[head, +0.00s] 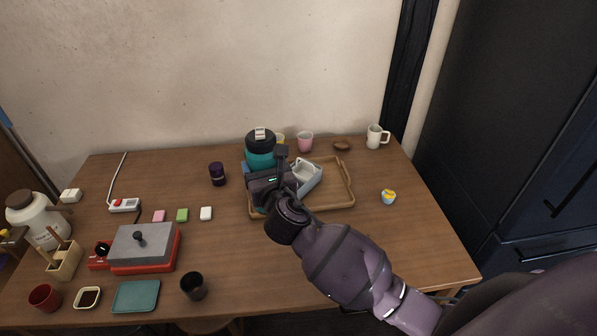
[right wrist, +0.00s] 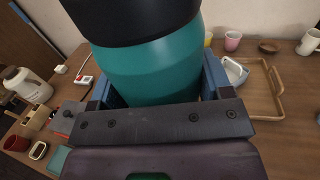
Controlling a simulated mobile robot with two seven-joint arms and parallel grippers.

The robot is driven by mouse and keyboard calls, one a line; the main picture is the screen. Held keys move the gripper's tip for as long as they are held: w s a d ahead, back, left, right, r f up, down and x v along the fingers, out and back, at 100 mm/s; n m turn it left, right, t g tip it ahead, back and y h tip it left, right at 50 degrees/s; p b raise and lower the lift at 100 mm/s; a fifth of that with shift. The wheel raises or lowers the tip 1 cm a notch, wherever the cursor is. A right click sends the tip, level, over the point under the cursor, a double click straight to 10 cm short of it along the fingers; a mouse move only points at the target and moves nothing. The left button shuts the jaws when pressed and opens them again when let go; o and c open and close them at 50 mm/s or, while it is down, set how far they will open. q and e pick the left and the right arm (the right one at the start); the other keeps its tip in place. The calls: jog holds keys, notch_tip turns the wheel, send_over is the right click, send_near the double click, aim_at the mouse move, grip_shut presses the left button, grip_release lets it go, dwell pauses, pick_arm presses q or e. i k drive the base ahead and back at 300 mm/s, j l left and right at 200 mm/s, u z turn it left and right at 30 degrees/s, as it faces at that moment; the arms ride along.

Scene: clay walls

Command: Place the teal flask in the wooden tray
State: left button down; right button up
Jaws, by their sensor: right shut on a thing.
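The teal flask (head: 260,158) with a black lid is upright at the left end of the wooden tray in the head view. My right gripper (head: 266,176) is shut on it. In the right wrist view the flask (right wrist: 152,62) fills the space between the fingers. The wooden tray (head: 335,207) lies on the table and also shows in the right wrist view (right wrist: 262,90). The flask's base is hidden behind my gripper, so I cannot tell whether it touches the tray. My left gripper is not in view.
A white and grey container (head: 309,177) sits in the tray. A pink cup (head: 305,142), a wooden bowl (head: 342,145) and a white mug (head: 376,137) stand behind it. A dark purple cup (head: 217,174) stands to the left. The table's right front is clear.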

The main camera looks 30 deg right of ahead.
aim_at(325, 195)
jog(key=l+u, duration=0.45)
jog(key=l, duration=1.2)
